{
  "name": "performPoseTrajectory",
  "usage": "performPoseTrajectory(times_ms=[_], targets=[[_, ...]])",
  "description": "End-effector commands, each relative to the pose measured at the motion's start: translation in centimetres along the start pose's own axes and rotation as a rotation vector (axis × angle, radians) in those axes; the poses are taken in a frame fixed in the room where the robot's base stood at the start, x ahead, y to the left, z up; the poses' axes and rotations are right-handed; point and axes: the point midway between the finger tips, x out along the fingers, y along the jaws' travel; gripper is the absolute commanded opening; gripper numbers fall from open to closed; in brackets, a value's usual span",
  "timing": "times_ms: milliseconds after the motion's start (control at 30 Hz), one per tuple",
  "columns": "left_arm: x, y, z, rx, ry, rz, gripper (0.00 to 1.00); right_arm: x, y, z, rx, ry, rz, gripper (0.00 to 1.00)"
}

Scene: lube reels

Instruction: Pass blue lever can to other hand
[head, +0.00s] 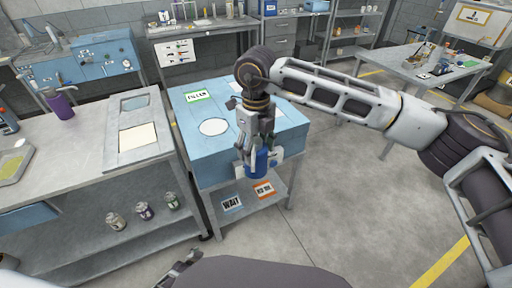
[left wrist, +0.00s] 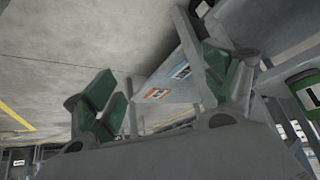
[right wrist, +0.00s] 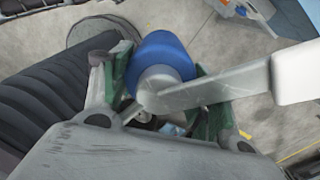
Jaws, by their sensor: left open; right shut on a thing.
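The blue lever can (head: 257,163) is in my right gripper (head: 255,150), held in the air in front of the blue-topped cart. In the right wrist view the blue can (right wrist: 163,57) sits between the green finger pads of the right gripper (right wrist: 160,95), with a grey metal lever (right wrist: 205,88) and a white end piece (right wrist: 298,72) crossing over it. My left gripper (left wrist: 160,90) is open and empty, its green-padded fingers wide apart. In the head view only a small part of the left gripper (head: 180,268) shows at the bottom edge, below and left of the can.
A grey workbench (head: 90,155) stands left, with a purple can (head: 60,104) on top and small cans (head: 144,211) below.

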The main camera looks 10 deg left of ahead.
Motion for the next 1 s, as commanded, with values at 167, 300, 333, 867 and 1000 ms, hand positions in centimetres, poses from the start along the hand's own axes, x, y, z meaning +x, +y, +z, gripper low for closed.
performPoseTrajectory(times_ms=[167,300,333,867,1000], targets=[[0.6,-0.5,5.9,0.007,-0.088,-0.023,0.85,-0.1,0.0,0.0,0.0,-0.001,0.0,0.24],[0.6,-0.5,10.4,0.015,-0.154,-0.036,0.85,-0.1,0.0,0.0,0.0,-0.001,0.0,0.24],[0.6,-0.5,11.4,0.017,-0.169,-0.038,0.85,-0.1,0.0,0.0,0.0,-0.001,0.0,0.24],[-2.4,0.9,27.5,0.056,-0.419,-0.048,0.85,-0.1,0.0,0.0,0.0,-0.001,0.0,0.24],[-3.2,1.4,29.9,0.065,-0.46,-0.044,0.85,-0.1,0.0,0.0,0.0,-0.001,0.0,0.24]])
